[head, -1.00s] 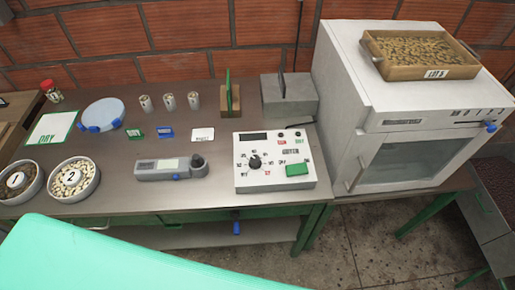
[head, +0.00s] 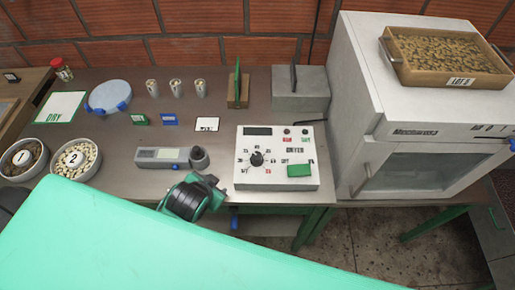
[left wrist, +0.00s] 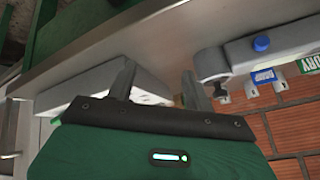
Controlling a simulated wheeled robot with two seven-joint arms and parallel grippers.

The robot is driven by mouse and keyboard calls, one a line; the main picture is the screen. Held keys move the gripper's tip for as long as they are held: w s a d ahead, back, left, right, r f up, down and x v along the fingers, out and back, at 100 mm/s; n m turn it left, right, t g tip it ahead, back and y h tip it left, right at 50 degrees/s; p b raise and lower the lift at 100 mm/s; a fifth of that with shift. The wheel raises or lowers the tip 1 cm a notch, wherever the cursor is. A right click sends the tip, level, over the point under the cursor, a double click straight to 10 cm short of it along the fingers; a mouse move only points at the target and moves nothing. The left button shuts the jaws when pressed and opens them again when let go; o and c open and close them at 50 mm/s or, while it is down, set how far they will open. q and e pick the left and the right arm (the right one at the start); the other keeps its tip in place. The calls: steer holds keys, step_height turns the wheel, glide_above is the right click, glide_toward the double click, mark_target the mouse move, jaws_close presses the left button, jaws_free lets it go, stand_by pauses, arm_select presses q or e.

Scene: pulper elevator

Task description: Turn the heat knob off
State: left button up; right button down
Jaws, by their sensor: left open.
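The heat knob (head: 257,159) is a small black dial with marks around it, on the white dryer control box (head: 243,183) on the bench. Its exact setting is too small to read. My left gripper (left wrist: 160,85) shows in the left wrist view with its two fingers apart and nothing between them. A pale box (left wrist: 65,108), apparently the control box, lies beyond the fingers there; the knob is not visible in that view. In the head view a green and black part of my arm shows at the bench's front edge, left of the box. The fingers cannot be made out there. My right gripper is out of view.
A grey handheld device (head: 165,157) lies left of the control box. A white oven (head: 365,90) stands to the right with a tray of beans (head: 455,81) on top. Two bowls, including one labelled 2 (head: 75,172), and several small cups and cards lie further left.

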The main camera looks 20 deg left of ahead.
arm_select(q)
steer(key=w+d+r+m+t+h, duration=0.35)
steer(key=w+r+m+t, duration=0.75)
steer(key=w+r, duration=0.65)
steer(key=s+d+r+m+g+h, duration=0.1)
steer(key=d+r+m+g+h, duration=0.1)
steer(key=d+r+m+h, duration=0.55)
steer(key=s+d+r+m+g+h, duration=0.1)
steer(key=d+r+m+g+h, duration=0.2)
steer(key=d+m+h, duration=0.75)
steer(key=m+g+y, duration=1.6)
steer(key=m+y, duration=0.1)
steer(key=m, duration=1)
glide_toward(256, 155)
steer(key=p+x, duration=0.5)
steer(key=x, duration=0.2)
steer(key=shift+s+d+f, duration=0.15)
steer(key=shift+f, duration=0.1)
steer(key=shift+d+f, duration=0.1)
steer(key=shift+f, duration=0.4)
